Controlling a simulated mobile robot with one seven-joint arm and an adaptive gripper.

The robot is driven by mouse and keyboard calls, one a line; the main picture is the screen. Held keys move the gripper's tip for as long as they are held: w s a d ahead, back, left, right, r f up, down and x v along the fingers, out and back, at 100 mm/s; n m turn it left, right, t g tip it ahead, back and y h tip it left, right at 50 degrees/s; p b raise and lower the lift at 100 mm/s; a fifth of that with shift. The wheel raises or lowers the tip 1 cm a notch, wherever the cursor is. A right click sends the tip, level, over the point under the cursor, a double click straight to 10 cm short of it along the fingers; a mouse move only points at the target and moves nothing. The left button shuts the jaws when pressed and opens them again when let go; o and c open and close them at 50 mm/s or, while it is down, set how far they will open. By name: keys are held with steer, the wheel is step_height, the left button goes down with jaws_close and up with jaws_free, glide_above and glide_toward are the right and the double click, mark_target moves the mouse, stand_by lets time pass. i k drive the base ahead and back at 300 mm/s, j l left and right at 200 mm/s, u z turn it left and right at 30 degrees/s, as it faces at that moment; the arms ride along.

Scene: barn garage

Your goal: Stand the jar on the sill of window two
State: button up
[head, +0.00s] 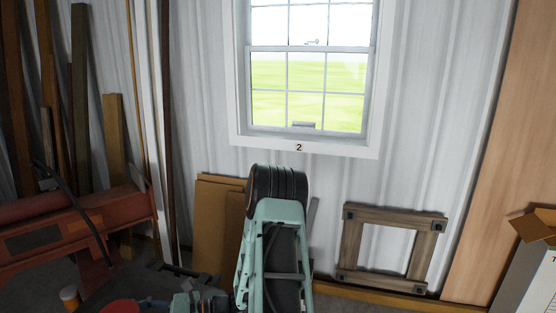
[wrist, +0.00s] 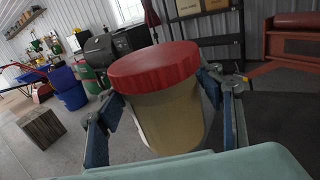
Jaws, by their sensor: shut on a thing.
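The jar (wrist: 165,122) has a red ridged lid and a tan body. In the wrist view my gripper (wrist: 160,98) is shut on it, with a blue-padded finger on each side. The jar looks a little tilted in that view. In the head view a red round top (head: 121,306), probably the jar's lid, shows at the bottom edge; most of my gripper is hidden or out of frame there. Window two (head: 307,90) is on the white wall, with a "2" plate below it. Its sill (head: 265,138) is well above and right of the jar.
A small grey fitting (head: 303,125) is at the window's bottom middle. Below lean brown boards (head: 215,225) and a wooden frame (head: 348,250). A red machine (head: 75,232) and timber stand left. A cardboard box (head: 537,226) is at right. A wooden block (wrist: 42,127) lies on the floor.

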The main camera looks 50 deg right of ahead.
mark_target(342, 141)
steer(key=i+l+z, duration=0.25)
steer(key=l, duration=0.4)
steer(key=i+l+z, duration=0.2)
steer(key=i+l, duration=0.15)
steer(key=l, duration=0.3)
steer(key=i+l+z, duration=0.25)
steer(key=l, duration=0.35)
steer(key=i+l+z, duration=0.2)
steer(key=i+l, duration=0.3)
